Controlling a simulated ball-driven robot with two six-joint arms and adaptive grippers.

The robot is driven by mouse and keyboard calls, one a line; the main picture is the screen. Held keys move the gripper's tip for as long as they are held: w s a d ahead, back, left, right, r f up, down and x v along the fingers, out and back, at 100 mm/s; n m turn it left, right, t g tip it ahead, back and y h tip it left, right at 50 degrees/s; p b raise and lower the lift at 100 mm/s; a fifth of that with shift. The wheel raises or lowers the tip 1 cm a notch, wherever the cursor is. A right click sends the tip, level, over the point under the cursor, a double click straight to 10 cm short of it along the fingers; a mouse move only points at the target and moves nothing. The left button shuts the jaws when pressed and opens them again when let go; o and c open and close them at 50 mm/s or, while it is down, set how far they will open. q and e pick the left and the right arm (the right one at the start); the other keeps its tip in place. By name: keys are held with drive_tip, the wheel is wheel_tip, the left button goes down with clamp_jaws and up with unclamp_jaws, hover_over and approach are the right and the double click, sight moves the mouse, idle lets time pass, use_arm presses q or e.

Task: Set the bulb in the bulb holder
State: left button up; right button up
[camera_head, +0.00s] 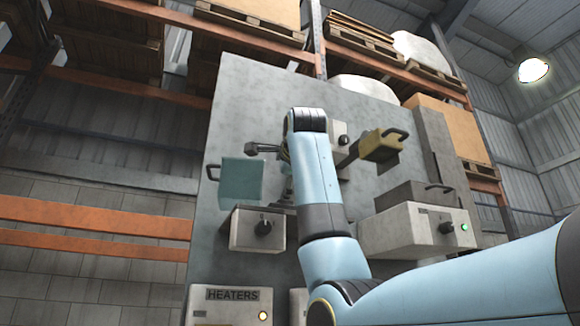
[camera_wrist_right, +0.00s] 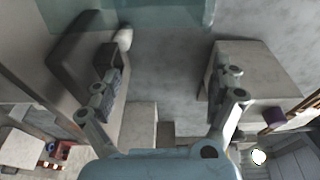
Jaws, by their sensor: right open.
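A small white rounded piece (camera_wrist_right: 123,39), possibly the bulb, shows in the right wrist view at the end of a dark grey block (camera_wrist_right: 85,50). I cannot tell whether it is seated there, and I cannot pick out the bulb in the head view. I cannot identify the bulb holder for certain. My right gripper (camera_wrist_right: 168,80) is open, its fingers wide apart with grey panel between them. The white piece is just beyond the left fingertip. In the head view, my right gripper (camera_head: 268,150) is at the panel, partly hidden by my arm. My left gripper is not in view.
The upright grey panel (camera_head: 270,90) carries a teal handled block (camera_head: 240,182), a yellow handled block (camera_head: 380,147), a knob box (camera_head: 257,230), a box with a green light (camera_head: 415,232) and a HEATERS box (camera_head: 228,305). Pallet racks stand behind.

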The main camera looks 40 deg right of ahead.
drive_tip(key=v, duration=0.9)
drive_tip(key=shift+s, duration=0.25)
